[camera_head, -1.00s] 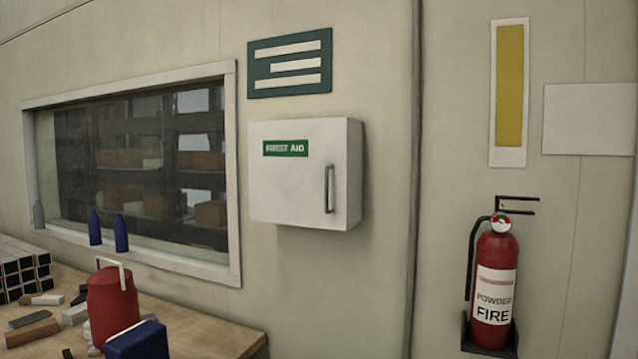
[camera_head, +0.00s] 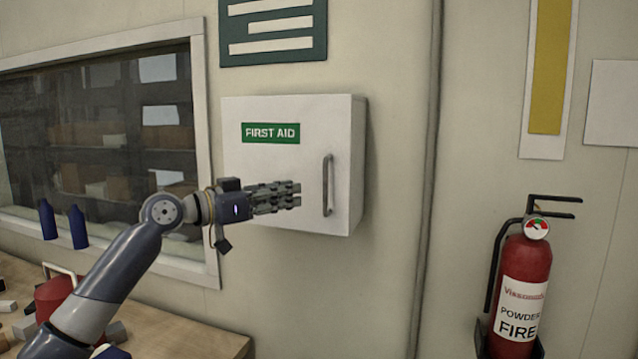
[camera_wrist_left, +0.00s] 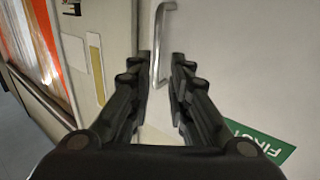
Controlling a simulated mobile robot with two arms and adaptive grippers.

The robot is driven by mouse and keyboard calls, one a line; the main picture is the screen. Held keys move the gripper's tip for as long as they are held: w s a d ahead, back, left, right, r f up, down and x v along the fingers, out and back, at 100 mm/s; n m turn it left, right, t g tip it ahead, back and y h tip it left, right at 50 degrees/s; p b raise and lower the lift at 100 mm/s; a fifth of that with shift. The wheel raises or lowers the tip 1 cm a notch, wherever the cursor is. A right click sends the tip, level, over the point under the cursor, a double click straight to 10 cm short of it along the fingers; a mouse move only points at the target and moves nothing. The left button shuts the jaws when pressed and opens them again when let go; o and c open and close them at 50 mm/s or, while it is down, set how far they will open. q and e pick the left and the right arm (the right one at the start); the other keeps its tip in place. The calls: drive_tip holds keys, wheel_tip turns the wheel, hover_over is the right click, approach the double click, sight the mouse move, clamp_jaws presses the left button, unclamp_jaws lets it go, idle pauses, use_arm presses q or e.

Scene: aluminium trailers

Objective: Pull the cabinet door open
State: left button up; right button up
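The white first aid cabinet (camera_head: 250,165) hangs on the wall with its door shut. Its vertical metal handle (camera_head: 328,185) is near the door's right edge. My left gripper (camera_head: 298,194) is in front of the door, just left of the handle in the head view, pointing toward it. In the left wrist view, the gripper (camera_wrist_left: 160,58) is open, and the handle (camera_wrist_left: 158,45) shows ahead, between the lines of its two fingers. The fingers do not look closed on it. The green first aid label (camera_wrist_left: 262,140) shows at the lower right there. My right gripper is not in view.
A red fire extinguisher (camera_head: 521,290) is mounted at the right. A window (camera_head: 100,130) is left of the cabinet. The wall below the cabinet is clear.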

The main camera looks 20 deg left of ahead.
sight(325, 210)
use_arm(q)
drive_tip(key=x, duration=0.1)
drive_tip(key=p+x, duration=0.1)
drive_tip(key=x, duration=0.1)
drive_tip(key=p+x, duration=0.1)
drive_tip(key=x, duration=0.1)
drive_tip(key=shift+s+d+r, duration=0.3)
drive_tip(key=shift+d+r, duration=0.05)
drive_tip(key=x, duration=0.1)
drive_tip(key=p+x, duration=0.2)
drive_tip(key=x, duration=0.1)
drive_tip(key=shift+w+a+f, duration=0.2)
drive_tip(key=shift+f, duration=0.05)
drive_tip(key=shift+w+d, duration=0.4)
drive_tip(key=shift+w, duration=0.05)
drive_tip(key=shift+f, duration=0.1)
clamp_jaws()
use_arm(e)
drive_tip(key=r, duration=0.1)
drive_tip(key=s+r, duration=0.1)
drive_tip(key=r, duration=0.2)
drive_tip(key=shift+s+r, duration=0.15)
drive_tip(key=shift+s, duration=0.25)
